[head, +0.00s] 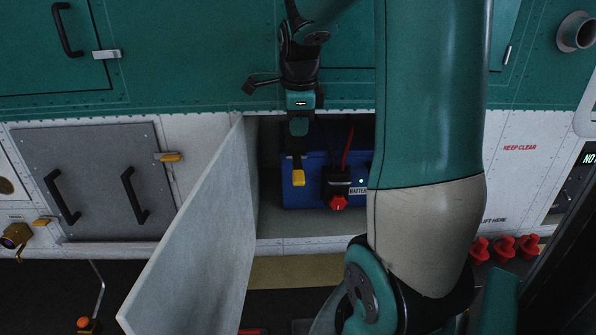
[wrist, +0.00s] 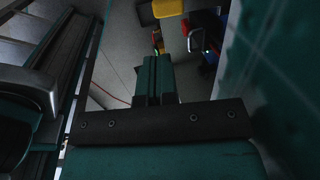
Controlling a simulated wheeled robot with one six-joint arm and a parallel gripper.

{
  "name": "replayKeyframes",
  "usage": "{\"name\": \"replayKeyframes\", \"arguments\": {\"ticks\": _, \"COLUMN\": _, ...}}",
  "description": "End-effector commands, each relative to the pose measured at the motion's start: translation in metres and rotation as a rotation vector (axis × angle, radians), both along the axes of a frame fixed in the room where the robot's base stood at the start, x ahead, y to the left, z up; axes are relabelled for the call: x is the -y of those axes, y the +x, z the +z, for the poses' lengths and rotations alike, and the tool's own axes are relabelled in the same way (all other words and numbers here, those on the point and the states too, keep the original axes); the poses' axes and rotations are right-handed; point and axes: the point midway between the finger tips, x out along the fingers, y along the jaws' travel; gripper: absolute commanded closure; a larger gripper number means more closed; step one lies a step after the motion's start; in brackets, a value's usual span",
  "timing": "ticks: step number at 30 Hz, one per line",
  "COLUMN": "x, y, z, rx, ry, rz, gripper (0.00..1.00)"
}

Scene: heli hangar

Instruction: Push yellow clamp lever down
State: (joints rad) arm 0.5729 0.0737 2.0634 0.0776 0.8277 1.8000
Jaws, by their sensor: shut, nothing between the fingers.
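The yellow clamp lever (head: 298,177) hangs at the front left of a blue battery (head: 312,200) inside an open compartment. A yellow piece, likely the lever, shows at the top of the wrist view (wrist: 168,8). My gripper (head: 299,128) is shut and empty, pointing down just above the lever in the head view. Its closed fingers also show in the wrist view (wrist: 156,78), below the yellow piece with a gap in the picture. I cannot tell the exact depth between them. My arm hides the battery's right end.
The open compartment door (head: 200,240) stands out to the left of the battery. A red knob (head: 338,203) on a black connector and a red cable (head: 347,146) sit right of the lever. A closed grey panel (head: 97,182) with two handles is farther left.

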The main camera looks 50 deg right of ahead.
Motion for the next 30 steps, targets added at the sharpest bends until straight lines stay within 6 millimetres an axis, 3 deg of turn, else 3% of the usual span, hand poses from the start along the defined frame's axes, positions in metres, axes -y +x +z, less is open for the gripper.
{"name": "replayKeyframes", "arguments": {"ticks": 12, "x": 0.012, "y": 0.008, "z": -0.082, "rx": -0.007, "ry": 0.005, "rz": 0.0, "gripper": 1.0}}
{"name": "replayKeyframes", "arguments": {"ticks": 18, "x": 0.016, "y": 0.012, "z": -0.113, "rx": -0.004, "ry": 0.003, "rz": -0.001, "gripper": 1.0}}
{"name": "replayKeyframes", "arguments": {"ticks": 24, "x": 0.018, "y": 0.014, "z": -0.127, "rx": -0.001, "ry": 0.002, "rz": -0.001, "gripper": 1.0}}
{"name": "replayKeyframes", "arguments": {"ticks": 30, "x": 0.019, "y": 0.015, "z": -0.129, "rx": 0.0, "ry": 0.0, "rz": -0.001, "gripper": 1.0}}
